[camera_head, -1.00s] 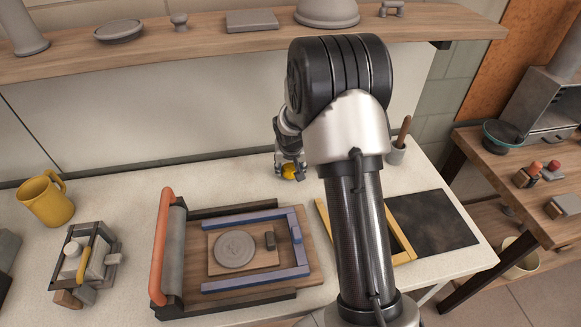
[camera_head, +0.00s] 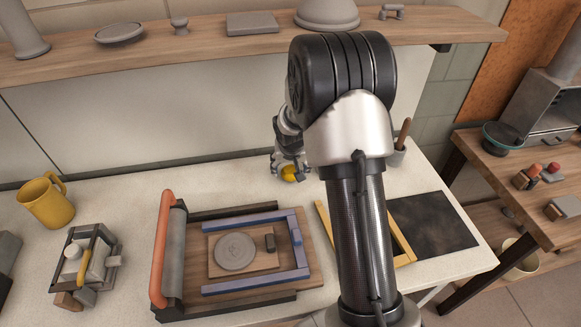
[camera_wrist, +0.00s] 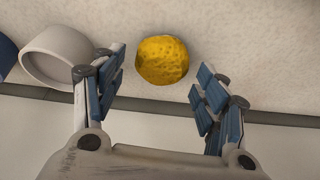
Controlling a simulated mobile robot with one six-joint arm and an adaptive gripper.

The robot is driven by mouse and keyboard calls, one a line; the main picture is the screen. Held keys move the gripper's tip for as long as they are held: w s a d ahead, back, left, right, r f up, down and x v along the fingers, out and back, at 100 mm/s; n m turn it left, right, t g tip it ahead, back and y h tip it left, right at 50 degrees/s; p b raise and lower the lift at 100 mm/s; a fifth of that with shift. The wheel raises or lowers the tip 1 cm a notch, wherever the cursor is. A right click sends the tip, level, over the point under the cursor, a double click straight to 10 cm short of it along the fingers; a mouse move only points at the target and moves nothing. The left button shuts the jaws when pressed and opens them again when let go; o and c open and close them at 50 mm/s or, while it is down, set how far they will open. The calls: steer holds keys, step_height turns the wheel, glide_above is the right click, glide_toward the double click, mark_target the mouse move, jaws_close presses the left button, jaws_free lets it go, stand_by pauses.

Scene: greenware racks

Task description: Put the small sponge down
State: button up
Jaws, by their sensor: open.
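The small sponge (camera_wrist: 162,60) is a round, pitted yellow ball resting on the pale worktop near its back edge. In the head view the sponge (camera_head: 289,173) shows just below my gripper (camera_head: 284,167), partly hidden by its fingers. In the wrist view my gripper (camera_wrist: 158,90) is open, with a blue-padded finger on each side. The sponge sits beyond the gap between the fingertips, and clear space shows on both sides of it.
A pale round cup (camera_wrist: 58,55) stands left of the sponge in the wrist view. A slab roller board (camera_head: 310,262) lies in front, with a yellow mug (camera_head: 45,203) far left. A shelf (camera_head: 230,45) of grey pieces runs above the back.

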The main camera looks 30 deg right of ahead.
steer(key=s+a+r+n+p, duration=0.1)
steer(key=s+a+r, duration=0.2)
steer(key=s+r, duration=0.35)
steer(key=s+a+r+p, duration=0.1)
steer(key=s+a+r, duration=0.2)
steer(key=r, duration=0.6)
steer(key=s+a+r+n+p, duration=0.1)
steer(key=s+a+r, duration=0.2)
steer(key=s+r, duration=0.3)
steer(key=s+a+r+n+y, duration=0.1)
steer(key=s+a+r, duration=0.1)
steer(key=s, duration=0.7)
steer(key=s+a+r+n, duration=0.2)
steer(key=s+a, duration=0.3)
steer(key=s, duration=0.4)
steer(key=shift+a+r+t+y, duration=0.2)
steer(key=shift+r+t+y, duration=0.1)
steer(key=shift+r+y, duration=0.1)
steer(key=shift+o, duration=0.5)
